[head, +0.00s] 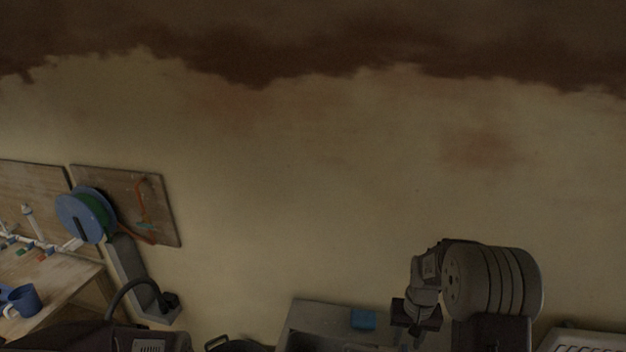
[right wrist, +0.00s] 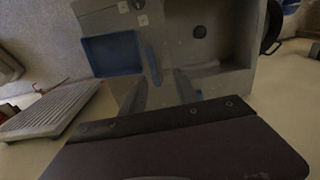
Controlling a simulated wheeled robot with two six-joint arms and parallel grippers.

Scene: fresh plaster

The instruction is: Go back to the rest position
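My right gripper (head: 416,318) is at the lower right of the head view, in front of the plaster wall. In the right wrist view, its two fingers (right wrist: 161,90) stand apart with nothing held between them. They are over a grey unit (right wrist: 220,80) with a blue tray (right wrist: 112,53) and a dark round hole in it. My left gripper is not in view.
The wall (head: 290,190) is bare plaster, dark brown along the top. A blue spool (head: 86,215) hangs on a wooden board above a bench with a blue mug (head: 24,299). A pale ribbed board (right wrist: 50,108) lies beside the grey unit.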

